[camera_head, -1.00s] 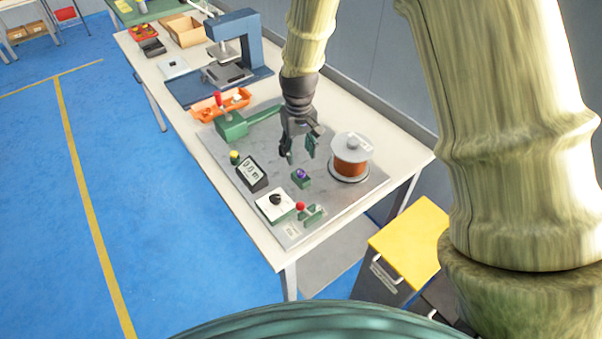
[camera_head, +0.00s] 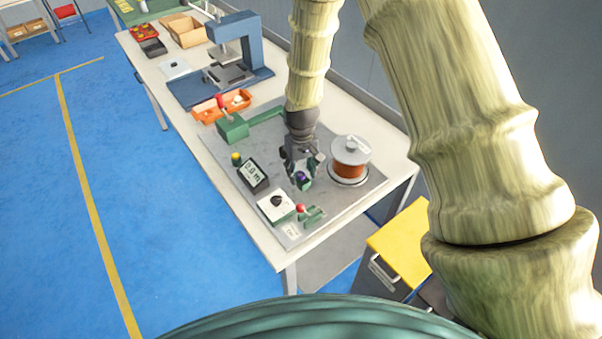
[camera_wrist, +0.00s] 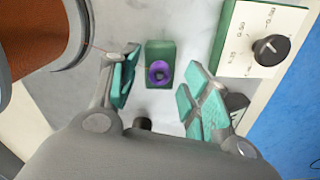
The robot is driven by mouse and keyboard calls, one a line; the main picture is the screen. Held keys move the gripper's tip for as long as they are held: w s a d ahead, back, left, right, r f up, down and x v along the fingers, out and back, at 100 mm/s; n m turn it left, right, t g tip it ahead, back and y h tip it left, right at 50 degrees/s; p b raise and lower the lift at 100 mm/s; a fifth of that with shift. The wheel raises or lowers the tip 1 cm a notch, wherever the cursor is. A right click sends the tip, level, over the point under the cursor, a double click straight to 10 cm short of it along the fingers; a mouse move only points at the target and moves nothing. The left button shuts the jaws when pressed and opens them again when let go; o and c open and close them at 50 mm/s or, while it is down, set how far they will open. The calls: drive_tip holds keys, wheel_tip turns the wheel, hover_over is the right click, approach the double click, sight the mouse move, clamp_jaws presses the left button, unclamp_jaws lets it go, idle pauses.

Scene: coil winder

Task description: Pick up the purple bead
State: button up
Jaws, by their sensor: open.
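The purple bead (camera_wrist: 158,70) is a small ring sitting on a small green block (camera_wrist: 161,50) on the grey plate. In the head view the bead (camera_head: 301,177) shows small and dark, partly covered by my gripper. My gripper (camera_wrist: 160,88) is open and empty, its teal finger pads on either side of the bead in the wrist view. The bead lies between the fingers, slightly beyond the left pad's tip. In the head view my gripper (camera_head: 301,178) is low over the block. I cannot tell the exact height gap.
A copper wire spool (camera_head: 350,159) stands close to the right of my gripper. An orange tray (camera_head: 221,106) and a blue press (camera_head: 238,50) stand farther back.

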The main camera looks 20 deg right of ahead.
drive_tip(key=shift+f, duration=0.25)
drive_tip(key=c, duration=0.7)
drive_tip(key=shift+c, duration=0.5)
drive_tip(key=shift+r, duration=0.1)
drive_tip(key=shift+r, duration=0.25)
drive_tip(key=shift+c, duration=0.3)
wheel_tip(320, 180, up, 9)
drive_tip(key=b, duration=0.2)
drive_tip(key=shift+r+b, duration=0.15)
drive_tip(key=shift+b, duration=0.25)
